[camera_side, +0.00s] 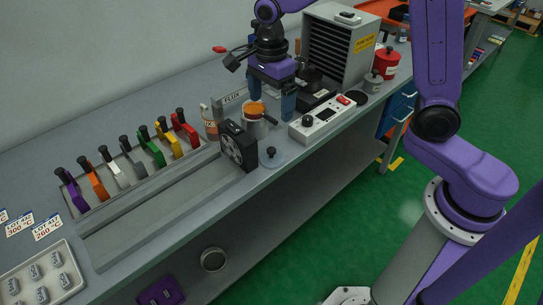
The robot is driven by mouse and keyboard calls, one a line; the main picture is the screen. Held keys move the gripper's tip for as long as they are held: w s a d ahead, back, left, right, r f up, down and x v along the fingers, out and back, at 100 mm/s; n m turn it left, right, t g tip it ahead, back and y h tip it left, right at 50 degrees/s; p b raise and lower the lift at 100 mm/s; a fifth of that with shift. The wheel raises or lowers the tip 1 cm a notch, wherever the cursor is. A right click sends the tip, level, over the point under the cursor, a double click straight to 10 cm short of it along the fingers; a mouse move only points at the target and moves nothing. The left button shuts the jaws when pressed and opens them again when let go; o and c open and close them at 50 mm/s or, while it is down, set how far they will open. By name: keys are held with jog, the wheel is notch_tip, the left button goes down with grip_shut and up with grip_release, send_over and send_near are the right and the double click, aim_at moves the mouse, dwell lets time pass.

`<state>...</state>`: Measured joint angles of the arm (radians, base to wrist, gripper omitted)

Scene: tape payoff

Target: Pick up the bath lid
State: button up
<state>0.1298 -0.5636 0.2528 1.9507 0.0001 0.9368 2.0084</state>
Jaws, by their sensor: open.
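A round blue-grey lid with a small knob (271,158), which looks like the bath lid, lies flat near the bench's front edge. It is just right of a black fan-like box (238,146). My gripper (271,104) points down with its two blue fingers apart, behind the lid in the picture and above the bench. Nothing shows clasped between the fingers.
A white control box (329,121) with a red switch stands right of the gripper. A louvred grey cabinet (338,52), a red canister (386,64) and a small grey jar (373,82) stand behind it. Several coloured clamp-like tools (152,146) line a rack at left. A bottle (209,124) stands near the fan box.

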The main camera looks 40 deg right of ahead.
jog(key=w+m, duration=0.1)
send_near(272, 149)
jog(key=shift+m, duration=0.3)
jog(key=f, duration=0.2)
jog(key=a+f, duration=0.1)
jog(key=f, duration=0.2)
jog(key=shift+f, duration=0.1)
jog(key=f, duration=0.4)
jog(key=shift+d+f, duration=0.1)
jog(key=shift+d, duration=0.3)
jog(key=shift+f, duration=0.55)
jog(key=shift+c, duration=0.3)
jog(key=c, duration=1)
